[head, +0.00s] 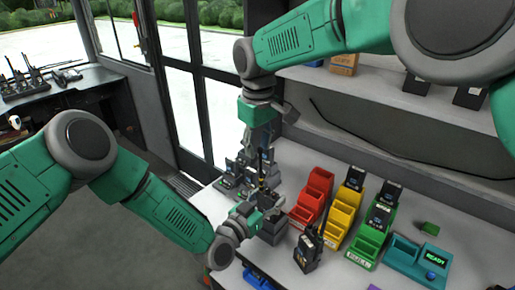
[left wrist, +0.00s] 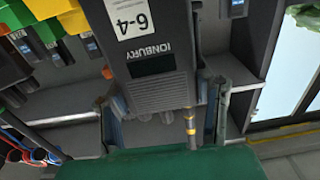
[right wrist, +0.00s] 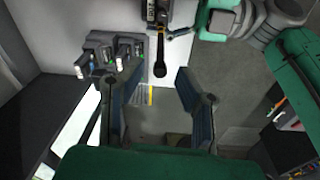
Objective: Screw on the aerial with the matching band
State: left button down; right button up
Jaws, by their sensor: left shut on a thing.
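My left gripper (head: 262,208) is shut on a dark handheld radio (head: 271,230). In the left wrist view the radio (left wrist: 155,90) fills the middle, with a label reading 6-4, and the fingers (left wrist: 165,120) stand on either side. A brass and yellow fitting (left wrist: 190,125) shows at its aerial end; its far part is hidden by my gripper. In the right wrist view a black aerial (right wrist: 160,55) stands in line with the held radio; I cannot tell how firmly they are joined. My right gripper (right wrist: 155,95) is open and empty above that aerial, fingers wide apart.
A grey rack (head: 228,180) with small upright parts stands left of the held radio. Another radio with an aerial (head: 308,252) stands on the white bench. Red (head: 312,195), yellow (head: 342,215) and green (head: 367,245) bins and a teal box (head: 405,252) lie to the right.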

jog(key=n, duration=0.6)
send_near(260, 164)
jog(key=shift+w+a+r, duration=0.15)
jog(key=shift+w+a, duration=0.1)
jog(key=shift+w, duration=0.05)
jog(key=shift+d+r+n, duration=0.2)
jog(key=shift+r+n, duration=0.4)
jog(key=shift+n, duration=0.1)
jog(key=shift+f, duration=0.1)
jog(key=f, duration=1.2)
jog(key=shift+w, duration=0.4)
